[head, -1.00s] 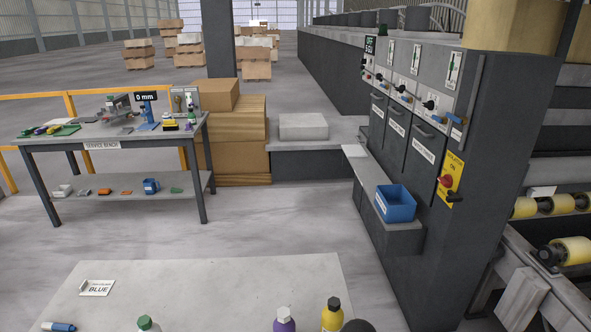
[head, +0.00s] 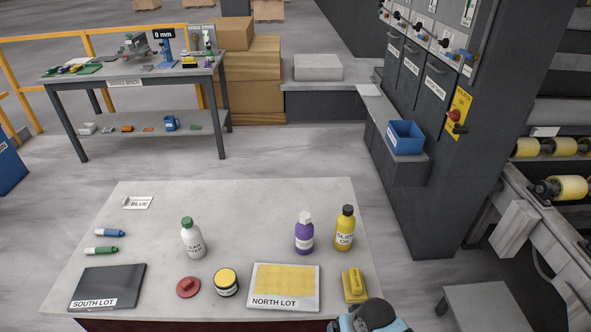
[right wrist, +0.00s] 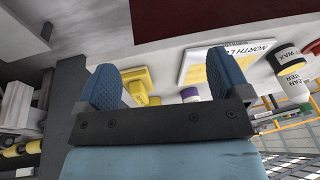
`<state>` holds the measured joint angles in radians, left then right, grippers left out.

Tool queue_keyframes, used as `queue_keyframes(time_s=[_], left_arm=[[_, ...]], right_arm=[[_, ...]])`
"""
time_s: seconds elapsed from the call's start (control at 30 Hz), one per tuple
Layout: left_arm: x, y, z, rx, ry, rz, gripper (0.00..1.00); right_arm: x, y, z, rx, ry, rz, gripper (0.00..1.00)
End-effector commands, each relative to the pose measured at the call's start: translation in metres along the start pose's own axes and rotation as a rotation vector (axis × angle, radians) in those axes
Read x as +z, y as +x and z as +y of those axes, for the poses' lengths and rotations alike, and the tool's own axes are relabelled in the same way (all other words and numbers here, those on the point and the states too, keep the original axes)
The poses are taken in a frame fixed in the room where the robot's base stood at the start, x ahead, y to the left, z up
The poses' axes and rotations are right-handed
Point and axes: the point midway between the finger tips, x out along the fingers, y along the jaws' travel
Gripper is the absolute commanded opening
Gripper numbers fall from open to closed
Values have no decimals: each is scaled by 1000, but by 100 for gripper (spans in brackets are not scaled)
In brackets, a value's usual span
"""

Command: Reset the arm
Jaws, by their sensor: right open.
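My right gripper (right wrist: 168,82) is open and empty, its two blue fingers spread apart in the right wrist view. Part of my right arm shows at the bottom edge of the head view, beside the stone-topped table (head: 240,205), just in front of the yellow block (head: 354,285). In the right wrist view the table's underside edge and items appear beyond the fingers. My left gripper is in neither view.
The table holds a SOUTH LOT panel (head: 108,285), NORTH LOT panel (head: 284,303), red knobbed disc (head: 188,287), yellow-lidded jar (head: 226,282), several bottles and two markers. A service bench (head: 140,80) and blue bin (head: 405,137) stand behind. Open floor lies between.

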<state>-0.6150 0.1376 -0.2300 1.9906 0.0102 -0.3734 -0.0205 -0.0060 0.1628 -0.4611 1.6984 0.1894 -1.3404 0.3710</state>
Motion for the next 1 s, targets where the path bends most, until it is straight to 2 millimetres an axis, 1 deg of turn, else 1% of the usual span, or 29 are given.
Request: queue_keyframes(time_s=[0.03, 0.13, 0.2, 0.27, 0.4, 0.5, 0.6, 0.7, 1.0], left_arm=[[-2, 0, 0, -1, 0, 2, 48], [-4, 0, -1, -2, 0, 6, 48], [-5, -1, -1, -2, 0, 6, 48], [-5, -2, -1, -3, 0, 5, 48], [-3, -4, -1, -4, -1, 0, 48], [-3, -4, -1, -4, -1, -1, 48], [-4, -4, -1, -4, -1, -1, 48], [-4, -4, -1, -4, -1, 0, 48], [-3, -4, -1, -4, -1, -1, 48]], right_arm=[[14, 2, 0, -23, -7, 43, 94], [37, 1, 2, -58, -33, 163, 94], [55, -4, 6, -71, -56, 265, 94], [70, -13, 11, -73, -78, 359, 94], [100, -39, 24, -43, -136, 550, 94], [114, -56, 32, -14, -171, 646, 94], [122, -68, 37, 6, -194, 703, 94], [125, -73, 39, 16, -205, 728, 94], [124, -73, 39, 16, -206, 731, 94]])
